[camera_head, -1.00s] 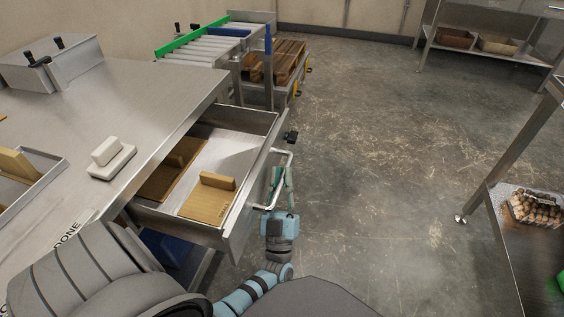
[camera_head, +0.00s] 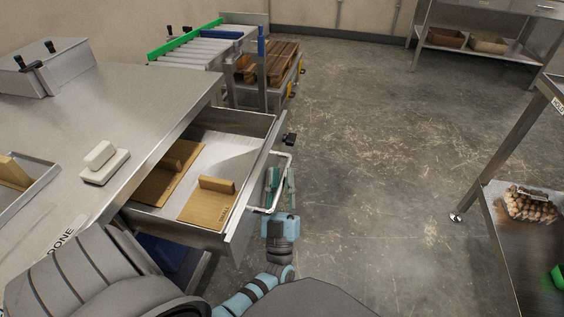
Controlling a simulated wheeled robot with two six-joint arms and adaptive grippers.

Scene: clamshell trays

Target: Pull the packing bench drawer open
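The packing bench drawer (camera_head: 262,178) is pulled out from the steel bench (camera_head: 150,95), with its inside showing. Two tan boards with raised blocks lie in it, a front one (camera_head: 208,209) and one behind (camera_head: 160,183). A pale bar handle (camera_head: 288,162) stands out from the drawer front. My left gripper (camera_head: 280,178) is at this handle with its fingers spread apart, one on each side of the bar; I cannot tell whether either touches it. My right gripper is not in view.
A white block (camera_head: 105,163) and a steel tray (camera_head: 40,188) sit on the bench top. A roller conveyor (camera_head: 200,50) and a wooden pallet stack (camera_head: 275,62) stand behind. A shelf rack (camera_head: 492,215) stands at the right. The floor between is clear.

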